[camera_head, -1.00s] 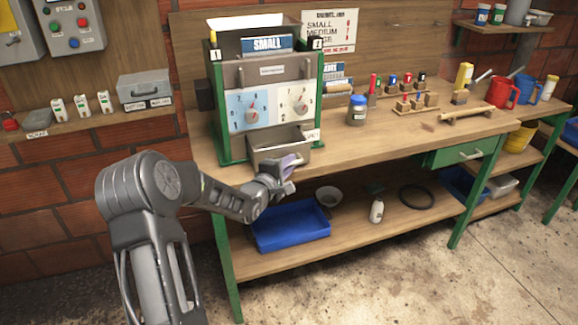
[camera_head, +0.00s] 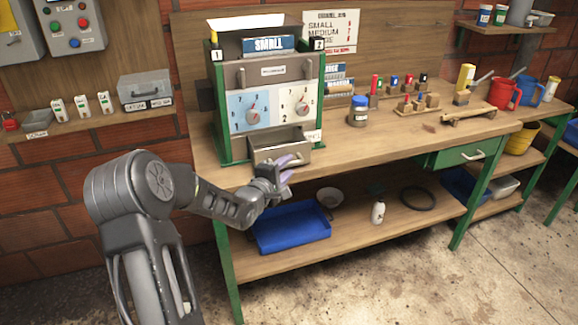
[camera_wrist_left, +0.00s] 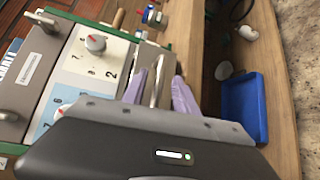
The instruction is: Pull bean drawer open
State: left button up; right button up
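The bean drawer (camera_head: 292,150) is a grey metal tray low in the front of the green-framed machine (camera_head: 268,68). It sticks out a little and its inside shows. My left gripper (camera_head: 287,168) is just in front of it, at its pale bar handle. In the left wrist view, the two purple fingers of the left gripper (camera_wrist_left: 160,85) are spread apart. The pale handle (camera_wrist_left: 153,80) shows between them, and I see a gap beside it. Contact with the handle is hard to judge. My right gripper is out of view.
The machine stands on a wooden bench (camera_head: 385,140). A blue-lidded jar (camera_head: 358,112) and several small stamps stand to its right. A blue bin (camera_head: 292,228) lies on the lower shelf, below my left gripper. The floor in front is clear.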

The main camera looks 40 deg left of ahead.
pick_arm(q)
jog(key=v, duration=0.5)
jog(key=shift+s+d, duration=0.1)
jog(key=shift+s, duration=0.2)
jog(key=s+d+f+m+g+h, duration=0.1)
jog(key=s+d+f+m+g, duration=0.15)
jog(key=d+f+m, duration=0.4)
jog(key=s+d+f+m+g+h, duration=0.1)
jog(key=s+d+f+g, duration=0.15)
jog(key=f, duration=0.65)
jog(key=s+d+f+m+g+h, duration=0.1)
jog(key=s+d+f+m+g, duration=0.15)
jog(key=d+f+m, duration=0.4)
jog(key=s+d+f+m+g+h, duration=0.2)
jog(key=s+d+f, duration=0.4)
jog(key=s+d, duration=0.5)
jog(key=s+d+f+m+g+h, duration=0.2)
jog(key=s+d+f+g, duration=0.4)
jog(key=s+d, duration=0.5)
jog(key=d+f+m, duration=0.1)
jog(key=d, duration=0.2)
jog(key=shift+m, duration=0.4)
